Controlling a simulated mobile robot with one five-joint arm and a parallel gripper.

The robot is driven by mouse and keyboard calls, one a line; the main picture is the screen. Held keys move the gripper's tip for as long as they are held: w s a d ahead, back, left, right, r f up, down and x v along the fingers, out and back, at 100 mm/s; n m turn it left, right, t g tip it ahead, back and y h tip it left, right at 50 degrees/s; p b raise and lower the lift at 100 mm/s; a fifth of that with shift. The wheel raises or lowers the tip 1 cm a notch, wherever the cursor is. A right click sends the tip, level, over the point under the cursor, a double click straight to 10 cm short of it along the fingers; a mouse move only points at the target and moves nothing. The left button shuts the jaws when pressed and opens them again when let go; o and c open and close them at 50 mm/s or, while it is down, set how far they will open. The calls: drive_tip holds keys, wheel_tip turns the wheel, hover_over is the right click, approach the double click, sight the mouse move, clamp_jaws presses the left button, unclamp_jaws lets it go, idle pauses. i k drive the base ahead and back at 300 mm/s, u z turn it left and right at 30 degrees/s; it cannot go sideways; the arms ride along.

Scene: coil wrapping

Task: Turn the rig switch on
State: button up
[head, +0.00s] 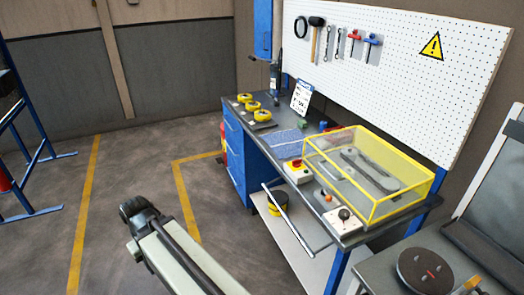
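A rig with a clear cover in a yellow frame (437,181) stands on the right part of the workbench, with grey metal parts inside. At its front left is a small light box with a red and yellow control (297,166). At its front corner is another white box with a dark round knob (344,213). Which of the two is the rig switch, and how either is set, is too small to tell. My arm (185,258) reaches in from the bottom, well left of the bench. No gripper fingers show.
A pegboard (410,62) with tools rises behind. A side table with a dark disc (424,272) is at lower right.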

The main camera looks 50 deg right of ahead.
sight(296, 163)
drive_tip(key=u, duration=0.05)
drive_tip(key=i, duration=1.25)
drive_tip(key=z, duration=0.7)
drive_tip(key=k, duration=0.8)
drive_tip(key=z, duration=0.15)
drive_tip(key=i, duration=0.95)
drive_tip(key=u, duration=0.05)
